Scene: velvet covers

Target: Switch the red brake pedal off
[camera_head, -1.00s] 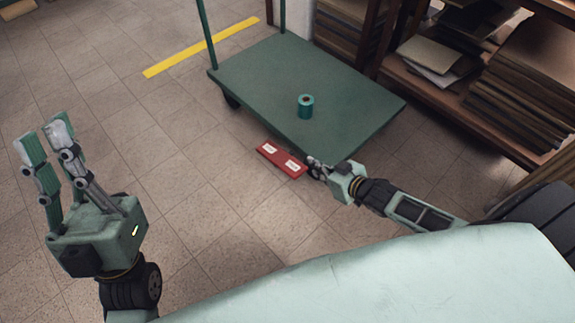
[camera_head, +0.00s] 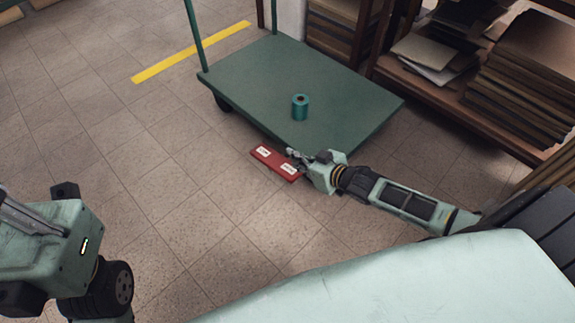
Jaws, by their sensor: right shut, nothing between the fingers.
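The red brake pedal (camera_head: 273,164) is a flat red bar with two white labels, low at the near edge of the green platform cart (camera_head: 345,83). My right gripper (camera_head: 292,154) is shut and empty at the pedal's right end, by the right label. I cannot tell whether the fingertips touch it. My left gripper is at the lower left, and only its palm and part of a finger show; its fingertips are out of the frame.
A teal spool (camera_head: 299,107) stands on the cart. A wooden shelf (camera_head: 470,108) with stacked folders is at the right. A yellow stripe (camera_head: 190,53) marks the tiled floor behind the cart's left side. Floor left of the pedal is clear.

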